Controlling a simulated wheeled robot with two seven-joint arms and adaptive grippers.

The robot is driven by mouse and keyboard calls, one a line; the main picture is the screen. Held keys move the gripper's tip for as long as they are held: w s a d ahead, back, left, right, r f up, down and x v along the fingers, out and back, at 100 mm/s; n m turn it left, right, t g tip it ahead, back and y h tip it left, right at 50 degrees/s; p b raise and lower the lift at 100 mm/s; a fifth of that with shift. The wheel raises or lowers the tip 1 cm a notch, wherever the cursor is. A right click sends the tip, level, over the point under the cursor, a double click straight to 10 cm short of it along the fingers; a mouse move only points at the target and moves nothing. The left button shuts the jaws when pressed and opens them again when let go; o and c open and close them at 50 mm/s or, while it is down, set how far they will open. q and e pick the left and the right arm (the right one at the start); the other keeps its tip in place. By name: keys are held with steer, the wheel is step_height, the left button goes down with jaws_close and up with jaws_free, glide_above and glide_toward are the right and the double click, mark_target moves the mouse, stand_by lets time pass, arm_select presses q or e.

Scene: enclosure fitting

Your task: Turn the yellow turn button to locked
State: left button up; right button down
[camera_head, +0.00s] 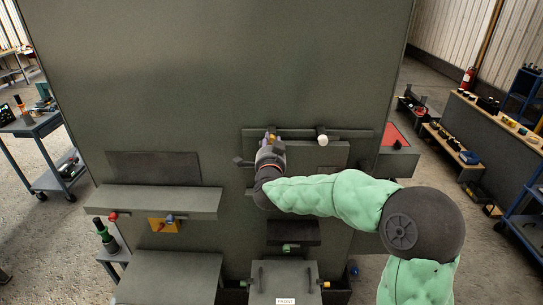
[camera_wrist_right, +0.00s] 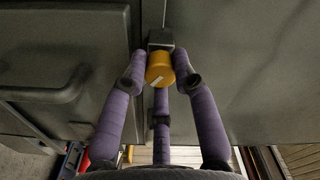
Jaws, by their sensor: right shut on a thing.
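The yellow turn button (camera_wrist_right: 159,72) sits beneath a dark block (camera_wrist_right: 160,40) on the grey enclosure (camera_wrist_right: 230,60), beside a vertical seam. In the head view my right gripper (camera_head: 271,140) reaches the upper part of a dark panel on the enclosure, and the wrist largely hides the button. My left gripper is not in view.
A white knob (camera_head: 322,140) stands right of my right gripper. A ledge (camera_head: 150,200) with red and blue-tipped parts juts out at left. A grey box (camera_head: 284,280) stands below. In the wrist view a dark handle (camera_wrist_right: 45,93) lies left of the fingers.

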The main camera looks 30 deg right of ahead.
steer(key=m+b, duration=0.2)
steer(key=b, duration=0.1)
steer(key=m+b, duration=0.6)
steer(key=shift+f, duration=0.25)
steer(key=shift+r+m+b, duration=0.15)
steer(key=shift+m+b, duration=1.35)
steer(key=c, duration=1)
jaws_free()
steer(key=shift+r, duration=0.1)
steer(key=v, duration=1.2)
